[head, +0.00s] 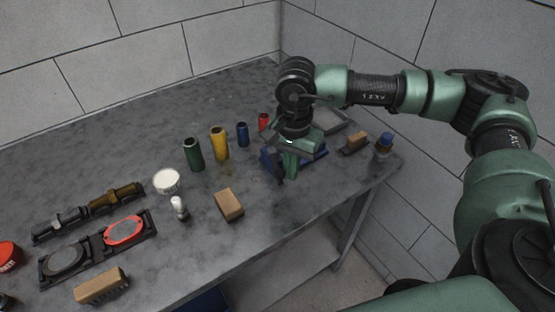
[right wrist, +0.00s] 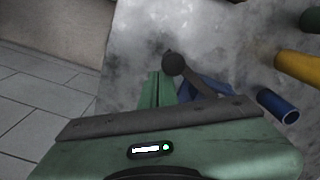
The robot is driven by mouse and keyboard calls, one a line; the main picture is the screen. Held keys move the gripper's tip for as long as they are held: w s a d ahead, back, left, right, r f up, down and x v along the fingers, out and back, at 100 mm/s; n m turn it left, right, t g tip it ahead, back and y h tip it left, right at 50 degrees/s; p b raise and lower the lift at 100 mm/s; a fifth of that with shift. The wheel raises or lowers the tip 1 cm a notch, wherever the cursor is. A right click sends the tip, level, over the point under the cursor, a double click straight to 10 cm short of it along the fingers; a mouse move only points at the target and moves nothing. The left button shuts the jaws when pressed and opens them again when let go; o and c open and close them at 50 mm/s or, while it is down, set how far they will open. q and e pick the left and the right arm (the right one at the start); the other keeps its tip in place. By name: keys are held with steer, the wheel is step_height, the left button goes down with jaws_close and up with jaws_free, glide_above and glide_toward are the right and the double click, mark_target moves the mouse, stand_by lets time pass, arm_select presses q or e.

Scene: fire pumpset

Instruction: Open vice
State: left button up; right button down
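The blue vice (head: 310,155) stands near the right end of the grey table, partly hidden by my right gripper. In the right wrist view, part of its blue body (right wrist: 208,88) shows beyond the gripper. A dark handle with a round ball end (right wrist: 173,64) sticks out beside the green fingers. My right gripper (head: 290,172) points down at the front of the vice, its fingers close beside the handle. I cannot tell whether the fingers touch or grip the handle, or how far apart they are. My left gripper is not in view.
Red, blue, yellow (head: 220,144) and green (head: 194,154) cylinders stand left of the vice. A wooden block (head: 229,204) lies in front. Another brush or block (head: 353,143) and a blue-capped bottle (head: 384,145) sit right, near the table's edge. Walls close in the back.

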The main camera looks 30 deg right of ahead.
steer(key=shift+s+a+f, duration=0.15)
steer(key=shift+a, duration=0.1)
steer(key=shift+a+f, duration=0.1)
steer(key=shift+a, duration=0.85)
steer(key=shift+s+a+r, duration=0.2)
steer(key=shift+r, duration=0.05)
steer(key=shift+w, duration=0.1)
steer(key=shift+w+b, duration=0.1)
steer(key=shift+b, duration=0.2)
steer(key=shift+w+a+r+b, duration=0.2)
steer(key=shift+w+a+b, duration=0.1)
steer(key=shift+w+a, duration=0.4)
steer(key=shift+w, duration=0.25)
steer(key=shift+d, duration=0.1)
steer(key=shift+f, duration=0.1)
